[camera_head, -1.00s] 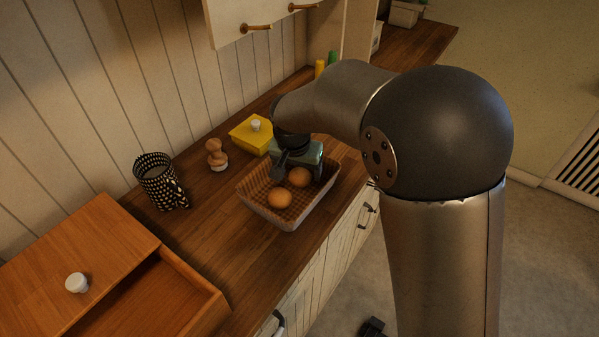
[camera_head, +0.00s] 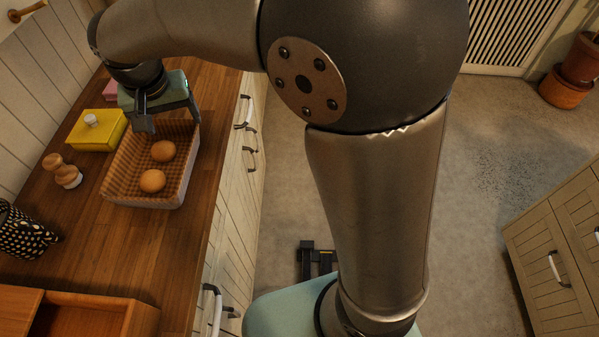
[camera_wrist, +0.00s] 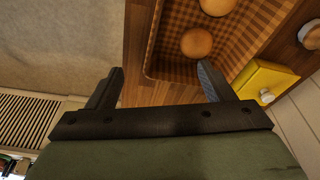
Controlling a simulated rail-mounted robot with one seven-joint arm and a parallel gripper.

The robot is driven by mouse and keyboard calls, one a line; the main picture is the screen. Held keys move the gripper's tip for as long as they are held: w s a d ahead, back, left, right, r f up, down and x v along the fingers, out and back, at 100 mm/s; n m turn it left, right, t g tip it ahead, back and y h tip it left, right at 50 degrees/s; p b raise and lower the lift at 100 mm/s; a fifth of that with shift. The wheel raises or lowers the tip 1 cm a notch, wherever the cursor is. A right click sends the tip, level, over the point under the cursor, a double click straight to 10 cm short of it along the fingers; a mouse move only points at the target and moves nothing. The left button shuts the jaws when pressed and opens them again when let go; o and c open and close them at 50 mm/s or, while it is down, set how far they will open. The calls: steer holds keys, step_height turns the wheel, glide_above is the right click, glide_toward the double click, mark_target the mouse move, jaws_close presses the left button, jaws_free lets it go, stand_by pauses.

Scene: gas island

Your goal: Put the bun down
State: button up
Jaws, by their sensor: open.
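Two round brown buns, one farther (camera_head: 163,151) and one nearer (camera_head: 152,181), lie in a checked-lined basket (camera_head: 178,200) on the wooden counter. The wrist view also shows the buns, one whole (camera_wrist: 196,43) and one cut by the top edge (camera_wrist: 217,5), with the basket (camera_wrist: 158,72) around them. My gripper (camera_head: 168,116) is over the far end of the basket. In the wrist view its fingers (camera_wrist: 161,69) are spread wide with nothing between them, and both buns lie beyond the fingertips. Which bun was handled cannot be told.
A yellow box with a white knob (camera_head: 97,130) and a small wooden figure-like item (camera_head: 62,171) stand left of the basket. A black patterned mug (camera_head: 22,235) and an open wooden drawer box (camera_head: 95,315) are nearer. The counter between basket and drawer box is clear.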

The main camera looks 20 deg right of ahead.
steer(key=s+d+f+g, duration=0.1)
steer(key=s+d, duration=0.2)
steer(key=d, duration=0.4)
steer(key=s+d, duration=0.4)
steer(key=d, duration=0.4)
steer(key=s+d+f+g, duration=0.1)
steer(key=s+d+f, duration=0.4)
steer(key=s+d, duration=0.3)
steer(key=s, duration=0.4)
steer(key=shift+s+d+n, duration=0.25)
steer(key=shift+d+n, duration=0.05)
steer(key=shift+d, duration=0.1)
